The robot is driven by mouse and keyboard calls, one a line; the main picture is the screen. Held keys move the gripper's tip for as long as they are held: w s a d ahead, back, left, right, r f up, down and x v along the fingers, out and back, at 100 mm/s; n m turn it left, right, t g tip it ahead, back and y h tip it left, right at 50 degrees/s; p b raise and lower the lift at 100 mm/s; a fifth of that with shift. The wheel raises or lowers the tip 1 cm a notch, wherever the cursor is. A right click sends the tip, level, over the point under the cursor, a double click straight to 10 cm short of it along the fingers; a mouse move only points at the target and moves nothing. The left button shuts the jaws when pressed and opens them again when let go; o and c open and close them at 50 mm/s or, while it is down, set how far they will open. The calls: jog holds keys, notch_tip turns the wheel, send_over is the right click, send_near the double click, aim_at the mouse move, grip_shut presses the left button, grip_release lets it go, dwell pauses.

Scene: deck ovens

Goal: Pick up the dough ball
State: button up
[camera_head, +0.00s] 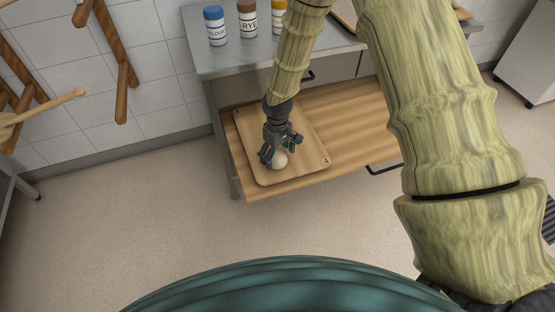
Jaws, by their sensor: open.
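The dough ball (280,161) is pale and round. It sits on a light wooden board (295,178) with a raised rim, towards its front right half. My gripper (275,158) is open and points down at the dough ball. One finger is at the ball's left and another part is above it on the right. The gripper hides part of the ball's upper side. I cannot tell whether the fingers touch it.
The board lies on a lower wooden shelf (345,125) under a steel worktop (235,60). A blue-lidded jar (216,28), a brown-lidded rye jar (248,20) and a yellow-lidded jar (278,16) stand on the worktop. A wooden rack (120,60) is on the left wall.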

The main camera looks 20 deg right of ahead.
jog(key=shift+f, duration=0.9)
jog(key=shift+c, duration=0.2)
jog(key=c, duration=1)
jog(key=shift+o, duration=0.2)
jog(key=shift+r, duration=0.1)
